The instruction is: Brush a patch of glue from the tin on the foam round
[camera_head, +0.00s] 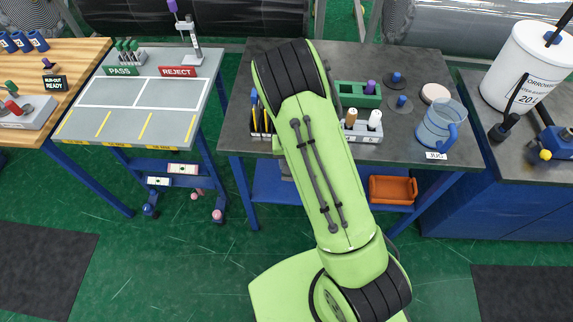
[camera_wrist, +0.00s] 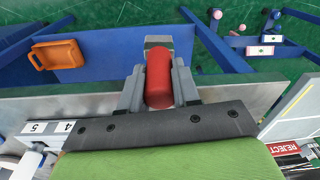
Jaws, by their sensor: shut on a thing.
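My gripper (camera_wrist: 159,98) is shut on a red cylinder (camera_wrist: 158,75), seen in the wrist view between its two grey fingers. The cylinder looks like a handle; its far end is hidden, so I cannot tell whether it carries bristles. In the head view my green arm reaches over the dark table and hides my gripper. A pale pinkish round (camera_head: 435,92), which may be the foam round, lies flat at the table's right back, behind the jug. I cannot make out the glue tin for certain.
An orange bin (camera_head: 393,190) sits on the shelf below. A white bucket (camera_head: 524,66) stands right.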

